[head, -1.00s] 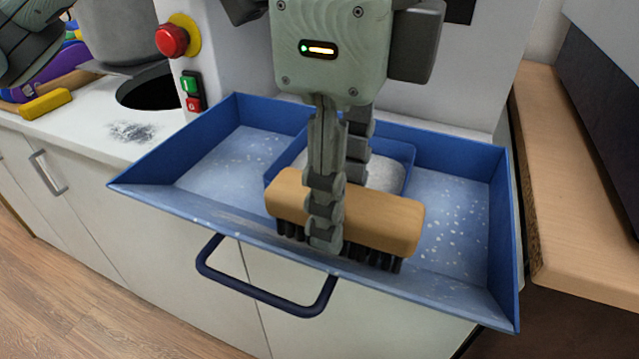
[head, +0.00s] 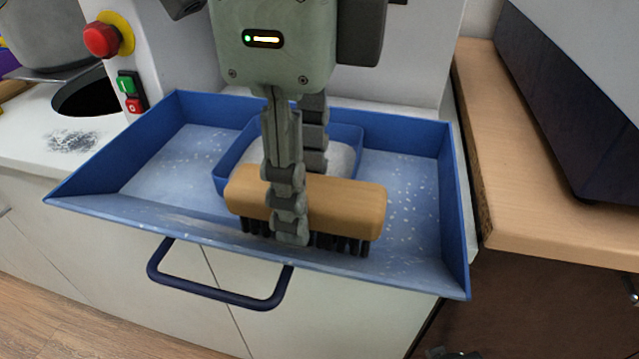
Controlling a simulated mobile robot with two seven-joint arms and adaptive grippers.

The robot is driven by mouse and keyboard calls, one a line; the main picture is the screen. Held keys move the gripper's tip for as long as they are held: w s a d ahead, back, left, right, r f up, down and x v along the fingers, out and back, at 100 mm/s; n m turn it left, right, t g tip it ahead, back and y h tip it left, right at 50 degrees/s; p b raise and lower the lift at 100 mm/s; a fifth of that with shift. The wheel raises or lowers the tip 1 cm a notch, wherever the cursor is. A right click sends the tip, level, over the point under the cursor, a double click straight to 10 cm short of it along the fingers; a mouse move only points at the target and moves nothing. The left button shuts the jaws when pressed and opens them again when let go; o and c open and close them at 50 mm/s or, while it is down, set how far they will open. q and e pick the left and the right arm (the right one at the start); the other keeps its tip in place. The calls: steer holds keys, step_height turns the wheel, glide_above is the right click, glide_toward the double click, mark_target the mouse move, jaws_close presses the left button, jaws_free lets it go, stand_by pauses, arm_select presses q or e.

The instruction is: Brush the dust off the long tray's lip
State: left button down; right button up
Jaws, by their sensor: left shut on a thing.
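The long blue tray (head: 452,190) juts out from the white machine front, with a sloping front lip (head: 130,211). A pale dusty smear lies along the lip left of the brush. A brush with a tan wooden block (head: 345,200) and dark bristles lies lengthwise along the lip's inner side, right of centre. Its bristles are at the lip; I cannot tell how firmly they touch. My left gripper (head: 290,225) comes down from above and is shut on the brush block. Its fingers hide part of the block and bristles. My right gripper is not in view.
A smaller blue bin (head: 228,165) of pale granules sits inside the tray. White specks dot the tray floor. A dark handle (head: 215,290) sticks out below the lip. A red button (head: 101,40) is at upper left. A wooden counter (head: 520,180) stands close at right.

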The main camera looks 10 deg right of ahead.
arm_select(q)
steer(key=shift+w+a, duration=0.6)
steer(key=shift+a, duration=1)
steer(key=shift+w+a, duration=0.55)
steer(key=shift+a, duration=1.1)
steer(key=shift+w+a, duration=0.6)
steer(key=shift+a, duration=1)
steer(key=shift+w+a+f, duration=0.1)
steer(key=shift+w+a, duration=0.15)
steer(key=shift+a, duration=0.45)
steer(key=shift+w+a, duration=0.25)
steer(key=shift+a, duration=0.4)
step_height(320, 180, up, 8)
steer(key=c, duration=1.7)
jaws_free()
jaws_close()
